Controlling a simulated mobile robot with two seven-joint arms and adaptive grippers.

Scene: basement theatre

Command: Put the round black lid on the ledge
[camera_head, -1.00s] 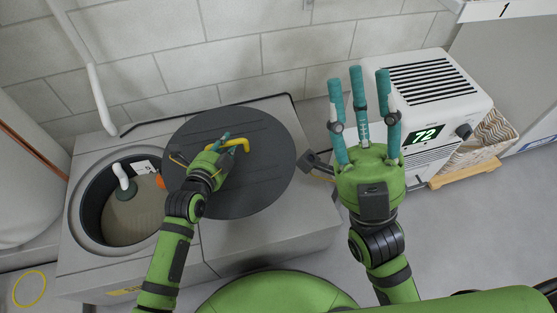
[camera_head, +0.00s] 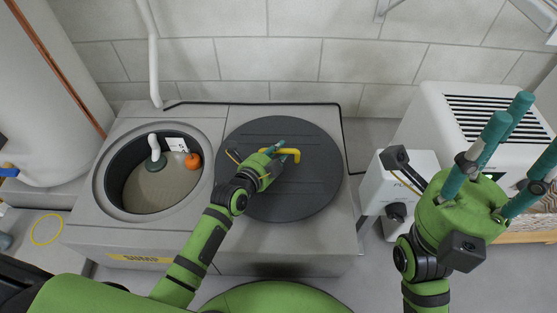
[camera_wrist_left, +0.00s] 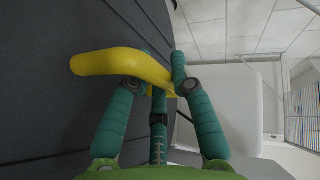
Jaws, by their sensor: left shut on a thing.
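The round black lid (camera_head: 312,186) has a yellow handle (camera_head: 293,154). In the head view it is over the right part of the grey ledge (camera_head: 275,243), just right of the round opening. I cannot tell whether it touches the surface. My left gripper (camera_head: 279,155) is shut on the yellow handle. In the left wrist view the fingers close around the handle (camera_wrist_left: 120,66) against the dark lid (camera_wrist_left: 60,120). My right gripper (camera_head: 510,155) is off to the right with its fingers spread, open and empty.
The round opening (camera_head: 113,185) on the left is uncovered, with an orange thing (camera_head: 192,161) and a white label inside. A white vented appliance (camera_head: 435,125) and a white box (camera_head: 395,172) stand right of the ledge. A block wall is behind.

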